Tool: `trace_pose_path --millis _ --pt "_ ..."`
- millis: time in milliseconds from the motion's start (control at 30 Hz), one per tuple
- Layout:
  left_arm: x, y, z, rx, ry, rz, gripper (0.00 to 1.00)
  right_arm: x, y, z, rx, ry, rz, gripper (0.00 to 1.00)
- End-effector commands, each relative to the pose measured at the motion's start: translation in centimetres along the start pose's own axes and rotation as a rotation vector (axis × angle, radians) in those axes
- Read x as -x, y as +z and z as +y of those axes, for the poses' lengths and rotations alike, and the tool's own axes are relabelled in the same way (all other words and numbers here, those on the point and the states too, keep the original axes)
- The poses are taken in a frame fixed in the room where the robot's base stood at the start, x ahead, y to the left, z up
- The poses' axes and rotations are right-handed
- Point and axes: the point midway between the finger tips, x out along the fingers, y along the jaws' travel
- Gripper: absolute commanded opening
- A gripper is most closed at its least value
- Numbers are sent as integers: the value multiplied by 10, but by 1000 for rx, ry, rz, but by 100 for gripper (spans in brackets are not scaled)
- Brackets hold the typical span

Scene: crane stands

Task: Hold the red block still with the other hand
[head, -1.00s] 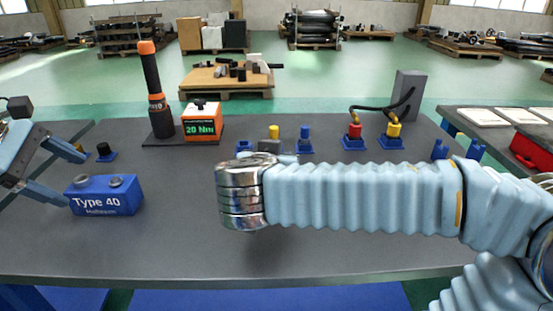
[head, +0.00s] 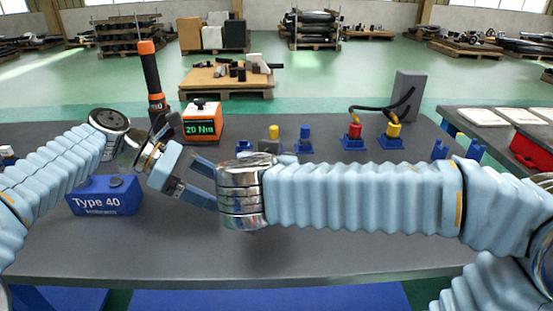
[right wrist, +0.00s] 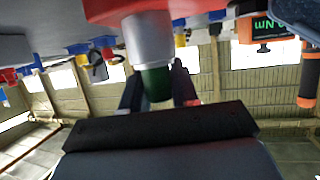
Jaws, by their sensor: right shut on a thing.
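The red block (right wrist: 150,10) shows at the top edge of the right wrist view, partly cut off. A silver collar (right wrist: 148,40) with a dark green end (right wrist: 155,82) stands out from it. My right gripper (right wrist: 157,88) is shut on this silver-and-green fitting, with a finger on each side of the green end. In the head view my right wrist hides both the right gripper and the red block. My left gripper (head: 204,183) is open and empty, its two fingers pointing right, close to my right wrist's chrome rings. Whether it touches anything there is hidden.
A blue Type 40 box (head: 103,197) stands at the left under my left arm. Behind are an orange-topped tool (head: 151,70), an orange 20 Nm display (head: 202,123), a blue post (head: 304,140) and red and yellow connectors (head: 355,132). The table's front middle (head: 230,255) is clear.

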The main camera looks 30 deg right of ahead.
Motion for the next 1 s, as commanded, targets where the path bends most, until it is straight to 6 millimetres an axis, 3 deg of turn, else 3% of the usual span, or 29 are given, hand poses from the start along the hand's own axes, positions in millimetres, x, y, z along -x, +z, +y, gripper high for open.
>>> trace_pose_path --millis 300,633,1000 --pt "-32 0 0 -1 0 0 81 0 0 0 -1 1 1 0" --pt "-35 0 0 -1 1 0 81 0 0 0 -1 1 1 0" --pt "-35 0 0 -1 1 1 27 0 0 0 -1 0 1 0"
